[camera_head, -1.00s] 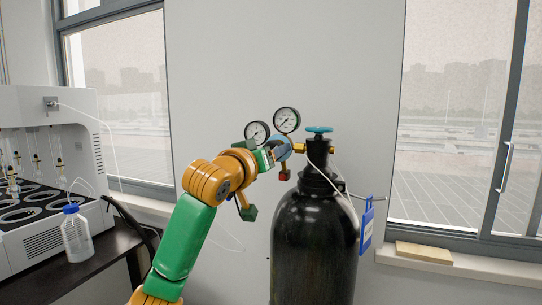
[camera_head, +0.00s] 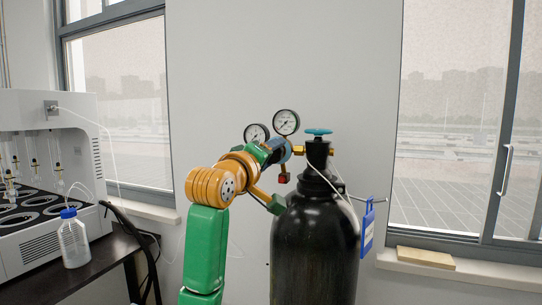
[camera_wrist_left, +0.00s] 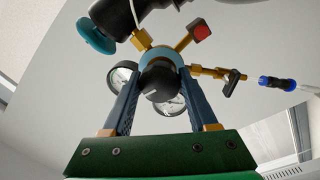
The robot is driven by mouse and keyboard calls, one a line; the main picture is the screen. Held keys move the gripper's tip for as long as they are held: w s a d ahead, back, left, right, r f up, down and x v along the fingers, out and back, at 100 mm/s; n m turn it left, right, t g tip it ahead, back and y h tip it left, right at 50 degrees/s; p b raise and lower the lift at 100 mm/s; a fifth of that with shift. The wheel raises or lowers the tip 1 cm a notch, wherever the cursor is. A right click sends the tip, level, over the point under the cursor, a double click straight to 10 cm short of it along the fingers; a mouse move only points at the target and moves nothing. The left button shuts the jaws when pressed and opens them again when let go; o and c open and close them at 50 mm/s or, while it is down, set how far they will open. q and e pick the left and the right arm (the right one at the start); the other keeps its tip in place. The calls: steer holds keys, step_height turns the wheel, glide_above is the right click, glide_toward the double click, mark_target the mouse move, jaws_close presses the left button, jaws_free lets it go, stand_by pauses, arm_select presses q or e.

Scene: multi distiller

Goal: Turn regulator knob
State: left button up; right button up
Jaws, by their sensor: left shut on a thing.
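The regulator (camera_head: 284,150) is mounted on the left of the black gas cylinder's neck, with two round gauges (camera_head: 286,122) above it. In the left wrist view, the black regulator knob (camera_wrist_left: 158,84) faces the camera. My left gripper (camera_wrist_left: 160,76) has one blue finger on each side of the knob and is shut on it. In the head view, my left gripper (camera_head: 274,152) reaches the regulator from the left, and its wrist hides the knob. The gauges (camera_wrist_left: 122,76) show behind the fingers in the wrist view. My right gripper is not in view.
A white distiller (camera_head: 50,140) and a bottle (camera_head: 73,238) stand on the dark table at left. A red-ended fitting (camera_wrist_left: 200,30) sticks out near the fingers.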

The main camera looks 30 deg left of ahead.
arm_select(q)
steer(key=shift+r, duration=0.15)
stand_by(0.3)
steer(key=o, duration=1)
steer(key=shift+c, duration=0.2)
steer(key=o, duration=0.4)
steer(key=shift+s+f, duration=0.1)
steer(key=shift+f, duration=0.1)
steer(key=b+v, duration=0.3)
steer(key=v, duration=0.4)
steer(key=shift+b, duration=0.3)
